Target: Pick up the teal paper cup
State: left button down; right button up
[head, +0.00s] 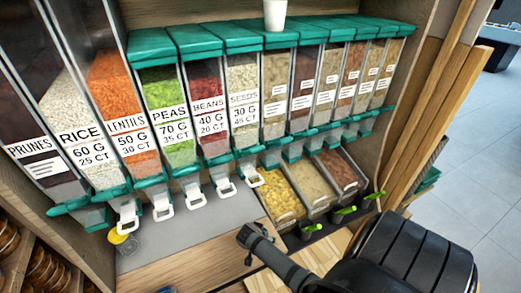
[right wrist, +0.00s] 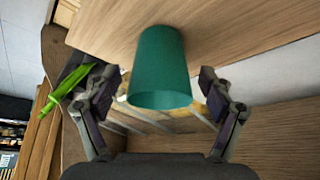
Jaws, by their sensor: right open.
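The teal paper cup (right wrist: 160,65) is in the middle of the right wrist view, against a light wood surface. Its wide rim end points toward the bottom of that picture. My right gripper (right wrist: 156,88) is open, with one finger on each side of the cup and a visible gap to each. The cup is not held. I do not see the teal cup in the head view, where my dark right arm (head: 410,255) covers the lower right. My left gripper does not show.
A row of food dispensers with teal lids (head: 235,38) fills the head view. A white cup (head: 275,14) stands on top. Several open bins (head: 283,198) with green-handled scoops (head: 345,210) sit below. In the right wrist view, a green handle (right wrist: 65,85) lies beside the left finger.

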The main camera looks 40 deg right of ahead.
jog(key=c, duration=0.9)
jog(key=shift+a, duration=0.1)
jog(key=shift+r, duration=0.55)
jog(key=shift+s+d+r+p, duration=0.15)
jog(key=shift+s+d+r, duration=0.3)
jog(key=shift+s+r, duration=1.7)
jog(key=shift+s+d+r+p, duration=0.15)
jog(key=shift+s+d+r, duration=0.3)
jog(key=shift+s+r, duration=1.75)
jog(key=shift+s+d+r+p, duration=0.15)
jog(key=shift+s+d+r, duration=0.3)
jog(key=shift+s+r, duration=1.7)
jog(key=shift+s+f, duration=0.4)
jog(key=shift+f, duration=0.1)
